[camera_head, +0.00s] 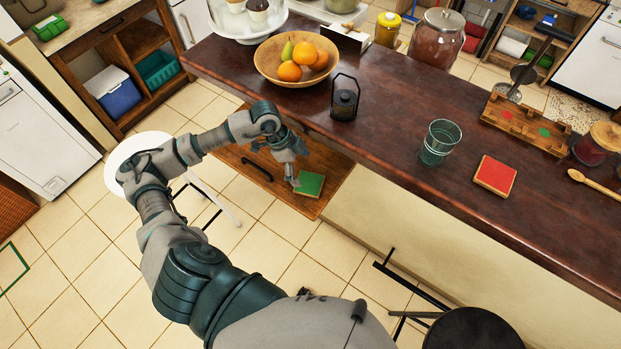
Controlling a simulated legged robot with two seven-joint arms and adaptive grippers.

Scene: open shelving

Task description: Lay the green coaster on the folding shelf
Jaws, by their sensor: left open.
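The green coaster (310,184) lies flat on the wooden folding shelf (316,208), which stands out low from the side of the dark counter. The coaster is near the shelf's right end. My left gripper (292,180) is just left of the coaster, over the shelf, with its fingers pointing down. It is open and holds nothing that I can see. I cannot tell whether a fingertip touches the coaster's edge. My right gripper is not in view.
On the counter (400,130) stand a fruit bowl (270,68), a black lantern (345,98), a green glass (438,142) and a red coaster (495,175). A white round stool (135,150) is left of the shelf. A black stool (470,330) is at the bottom right.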

